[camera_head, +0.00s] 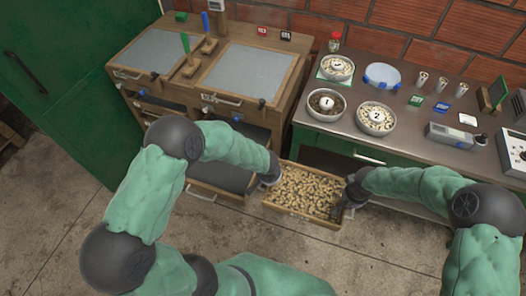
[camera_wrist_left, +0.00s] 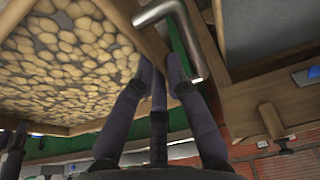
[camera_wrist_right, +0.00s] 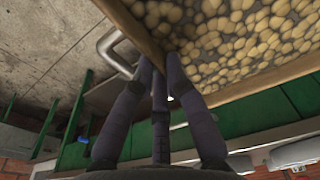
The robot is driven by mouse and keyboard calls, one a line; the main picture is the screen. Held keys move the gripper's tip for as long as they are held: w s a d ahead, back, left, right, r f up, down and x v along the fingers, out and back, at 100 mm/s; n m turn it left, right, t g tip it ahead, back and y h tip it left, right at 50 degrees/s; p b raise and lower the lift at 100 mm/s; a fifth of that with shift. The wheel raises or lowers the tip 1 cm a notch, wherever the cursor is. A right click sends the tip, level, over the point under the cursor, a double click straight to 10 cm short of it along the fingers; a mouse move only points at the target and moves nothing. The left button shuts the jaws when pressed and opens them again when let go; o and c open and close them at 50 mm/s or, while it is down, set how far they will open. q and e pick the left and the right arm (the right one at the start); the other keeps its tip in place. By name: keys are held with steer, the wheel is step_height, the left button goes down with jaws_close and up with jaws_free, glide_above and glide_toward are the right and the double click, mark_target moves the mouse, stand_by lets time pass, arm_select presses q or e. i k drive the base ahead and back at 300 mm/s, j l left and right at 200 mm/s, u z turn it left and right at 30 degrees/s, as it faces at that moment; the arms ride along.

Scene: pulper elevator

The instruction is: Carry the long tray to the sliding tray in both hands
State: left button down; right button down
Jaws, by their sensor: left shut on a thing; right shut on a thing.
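The long tray (camera_head: 281,207) is a wooden box full of pale beans, held level in front of the bench in the head view. My left gripper (camera_head: 270,178) is shut on its left end. In the left wrist view the fingers (camera_wrist_left: 158,72) close at the wooden rim (camera_wrist_left: 124,22) beside a bent metal handle (camera_wrist_left: 168,12). My right gripper (camera_head: 344,204) is shut on the right end, and its fingers (camera_wrist_right: 162,68) meet the rim in the right wrist view. A dark low shelf (camera_head: 222,172) in the wooden cabinet may be the sliding tray; my left arm partly hides it.
The wooden cabinet (camera_head: 150,50) stands behind and left of the tray. A steel-topped bench (camera_head: 340,125) with bowls of beans (camera_head: 376,119), a scale and small jars is behind and right. A green cabinet (camera_head: 60,70) is far left. Concrete floor (camera_head: 300,255) lies clear in front.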

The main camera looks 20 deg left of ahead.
mark_target(218, 164)
steer(key=j, duration=1.5)
steer(key=i+j, duration=0.15)
steer(key=j, duration=0.2)
steer(key=i+j, duration=0.15)
steer(key=j, duration=0.25)
